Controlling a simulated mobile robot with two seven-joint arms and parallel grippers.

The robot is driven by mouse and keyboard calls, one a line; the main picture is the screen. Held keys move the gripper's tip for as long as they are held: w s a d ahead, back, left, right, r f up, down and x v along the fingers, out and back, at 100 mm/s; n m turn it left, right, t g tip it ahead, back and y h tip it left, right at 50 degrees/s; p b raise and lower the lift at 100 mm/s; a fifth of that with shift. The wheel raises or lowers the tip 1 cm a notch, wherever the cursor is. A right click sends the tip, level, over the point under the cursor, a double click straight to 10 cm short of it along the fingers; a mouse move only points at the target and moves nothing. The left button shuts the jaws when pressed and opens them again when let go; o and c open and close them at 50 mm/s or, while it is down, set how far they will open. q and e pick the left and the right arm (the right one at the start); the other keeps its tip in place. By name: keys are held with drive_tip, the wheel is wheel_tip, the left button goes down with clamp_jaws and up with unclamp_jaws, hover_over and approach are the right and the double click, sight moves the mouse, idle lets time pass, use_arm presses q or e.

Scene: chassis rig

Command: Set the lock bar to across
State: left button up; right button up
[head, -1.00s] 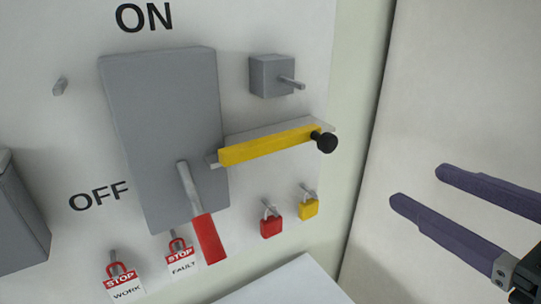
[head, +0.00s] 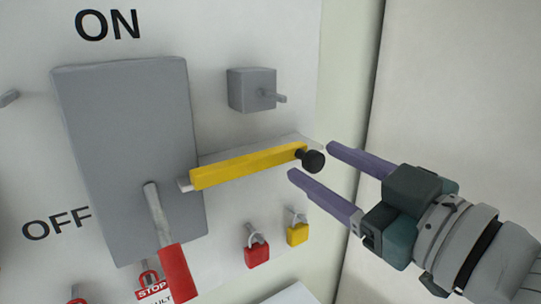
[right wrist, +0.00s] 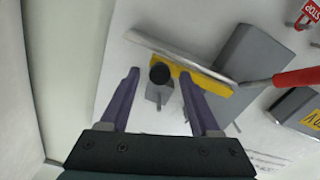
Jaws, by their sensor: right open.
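The yellow lock bar (head: 245,167) lies roughly level across the panel, its left end over the edge of the grey switch box (head: 130,150). A black knob (head: 313,161) sits at its right end. In the right wrist view the knob (right wrist: 159,73) and the bar (right wrist: 205,80) show ahead of the fingers. My right gripper (head: 311,160) is open, with one purple finger above and one below the knob's height in the head view. I cannot tell whether the fingers touch the knob. The red-handled lever (head: 172,270) points down towards OFF. My left gripper is not in view.
A small grey block with a peg (head: 252,90) is above the bar. Red (head: 257,254) and yellow (head: 297,233) padlocks hang below it. A red STOP tag (head: 150,287) hangs near the lever. A pale wall (head: 450,70) stands at right.

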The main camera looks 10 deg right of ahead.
drive_tip(key=shift+w+a, duration=0.1)
drive_tip(key=shift+w, duration=0.25)
drive_tip(key=shift+c, duration=0.3)
clamp_jaws()
idle(1.0)
